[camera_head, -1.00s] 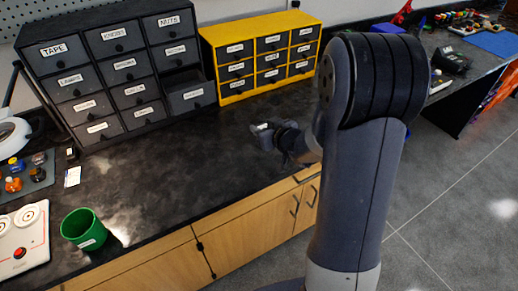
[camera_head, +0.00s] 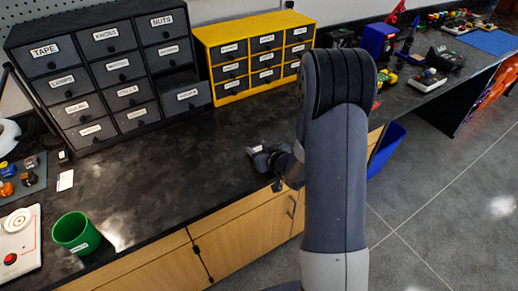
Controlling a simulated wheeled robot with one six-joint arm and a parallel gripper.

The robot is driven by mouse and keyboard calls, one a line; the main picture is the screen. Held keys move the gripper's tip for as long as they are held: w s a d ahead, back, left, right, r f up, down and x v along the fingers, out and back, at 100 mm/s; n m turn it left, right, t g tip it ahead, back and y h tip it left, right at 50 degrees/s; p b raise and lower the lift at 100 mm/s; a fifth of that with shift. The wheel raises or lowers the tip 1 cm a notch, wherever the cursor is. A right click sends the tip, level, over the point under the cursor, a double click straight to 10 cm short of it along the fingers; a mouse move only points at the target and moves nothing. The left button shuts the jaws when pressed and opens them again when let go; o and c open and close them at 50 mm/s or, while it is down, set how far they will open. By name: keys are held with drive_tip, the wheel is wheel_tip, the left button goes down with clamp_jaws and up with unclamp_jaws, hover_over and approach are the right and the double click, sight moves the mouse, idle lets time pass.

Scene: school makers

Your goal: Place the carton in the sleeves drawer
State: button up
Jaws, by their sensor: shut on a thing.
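My gripper (camera_head: 264,157) is over the dark worktop, right of and in front of the grey drawer cabinet (camera_head: 62,88). It is shut on a small whitish thing (camera_head: 253,150), which I take to be the carton; little of it shows. One drawer (camera_head: 187,97) in the cabinet's right column stands pulled out, its inside dark. Its label is too small to read surely, so I cannot confirm it is the sleeves drawer. My gripper is apart from this drawer.
A yellow drawer cabinet (camera_head: 232,91) stands right of the grey one. A green cup (camera_head: 76,233) and a white board (camera_head: 20,246) are at the front left. The worktop (camera_head: 165,160) between the cup and my gripper is clear. A blue bin (camera_head: 386,148) is beyond my arm.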

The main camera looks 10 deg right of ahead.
drive_tip(key=shift+f, duration=0.15)
drive_tip(key=o, duration=0.9)
drive_tip(key=shift+o, duration=0.2)
